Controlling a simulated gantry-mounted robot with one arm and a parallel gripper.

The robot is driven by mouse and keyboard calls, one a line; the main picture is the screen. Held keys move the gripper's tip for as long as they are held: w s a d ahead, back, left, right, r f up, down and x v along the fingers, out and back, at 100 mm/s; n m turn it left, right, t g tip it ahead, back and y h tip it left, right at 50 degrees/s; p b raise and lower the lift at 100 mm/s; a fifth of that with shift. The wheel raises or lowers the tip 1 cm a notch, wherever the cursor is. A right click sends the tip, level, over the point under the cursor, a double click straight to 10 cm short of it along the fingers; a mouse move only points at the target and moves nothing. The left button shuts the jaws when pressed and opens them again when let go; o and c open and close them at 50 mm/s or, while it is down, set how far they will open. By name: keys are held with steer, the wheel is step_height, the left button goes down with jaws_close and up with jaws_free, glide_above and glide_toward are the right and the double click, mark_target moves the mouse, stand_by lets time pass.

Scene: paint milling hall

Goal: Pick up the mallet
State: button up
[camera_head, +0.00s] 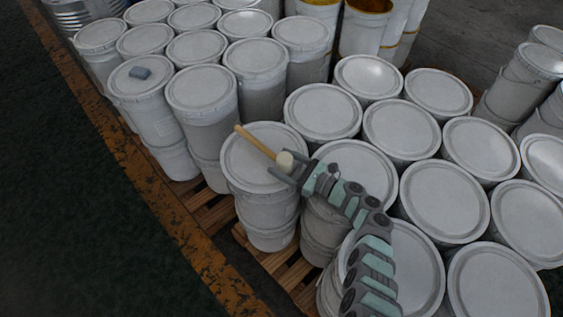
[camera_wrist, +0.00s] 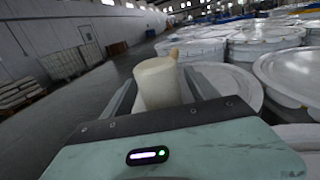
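The mallet (camera_head: 259,144) has a pale, round head and a tan wooden handle. It is over the white lid of a bucket (camera_head: 238,165) in the middle of the head view, with its handle pointing up and left. My gripper (camera_head: 285,171) is at the head end, its fingers spread on either side of the mallet head. In the wrist view the head (camera_wrist: 157,84) fills most of the space between the fingers, and only the handle's tip shows behind it. I see no clear grip on the head, and whether a finger touches it is unclear.
Lidded white buckets stand close together on wooden pallets (camera_head: 287,268). Open buckets with yellow insides (camera_head: 368,6) stand at the back. Dark, clear floor lies left of the orange line (camera_head: 160,195).

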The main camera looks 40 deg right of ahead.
jaws_close()
stand_by(0.5)
